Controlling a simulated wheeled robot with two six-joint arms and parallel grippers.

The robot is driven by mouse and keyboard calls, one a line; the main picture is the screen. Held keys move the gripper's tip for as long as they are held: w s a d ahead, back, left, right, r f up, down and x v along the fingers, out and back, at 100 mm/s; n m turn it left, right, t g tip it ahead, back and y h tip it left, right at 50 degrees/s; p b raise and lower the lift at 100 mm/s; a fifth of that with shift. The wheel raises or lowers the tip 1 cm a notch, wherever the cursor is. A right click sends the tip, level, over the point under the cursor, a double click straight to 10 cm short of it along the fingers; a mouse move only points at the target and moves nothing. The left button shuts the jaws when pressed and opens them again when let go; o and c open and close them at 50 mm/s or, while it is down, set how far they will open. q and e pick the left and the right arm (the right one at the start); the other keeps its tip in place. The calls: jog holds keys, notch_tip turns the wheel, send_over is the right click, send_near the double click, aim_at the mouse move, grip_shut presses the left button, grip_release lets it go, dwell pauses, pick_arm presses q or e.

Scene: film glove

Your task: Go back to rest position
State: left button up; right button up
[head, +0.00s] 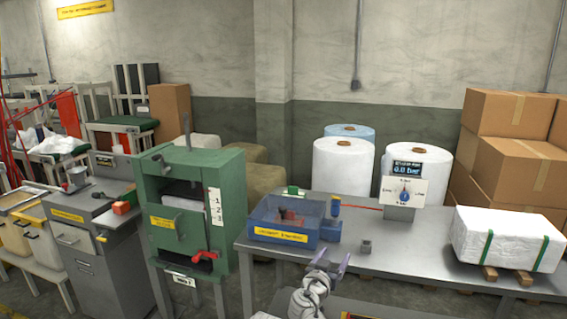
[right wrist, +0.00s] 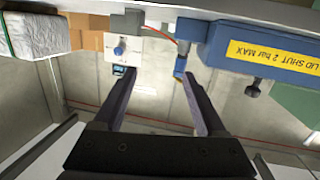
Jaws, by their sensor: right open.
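My right gripper (head: 331,261) is in front of the near edge of the grey table (head: 415,262), below the blue box. Its fingers are apart with nothing between them. In the right wrist view the two fingers of the right gripper (right wrist: 160,78) also stand apart and empty, with the table edge beyond them. My left gripper is not in view.
A green press (head: 160,256) stands left of the table. Cartons (head: 500,120) are stacked behind.

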jog(key=s+d+f+n+g+y, duration=0.1)
jog(key=s+d+f+g, duration=0.4)
jog(key=f, duration=0.3)
jog(key=s+d+f+g+y, duration=0.2)
jog(key=s+d+f+g, duration=0.1)
jog(key=s+f+g, duration=0.4)
jog(key=s+a+f+n+g+y, duration=0.2)
jog(key=s+a+f+n+y, duration=0.25)
jog(key=s, duration=0.35)
pick_arm(q)
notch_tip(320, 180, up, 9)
jog(key=p, duration=0.8)
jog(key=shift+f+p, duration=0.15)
jog(key=shift+p, duration=0.2)
pick_arm(e)
jog(key=s+a+r+n, duration=0.1)
jog(key=s+a+r, duration=0.2)
jog(key=a, duration=0.3)
jog(key=s+a+r+n+g+h, duration=0.1)
jog(key=s+a+r+n, duration=0.1)
jog(key=a+r, duration=0.3)
jog(key=shift+s+a+r, duration=0.35)
jog(key=shift+s+r, duration=0.05)
jog(key=shift+s, duration=0.1)
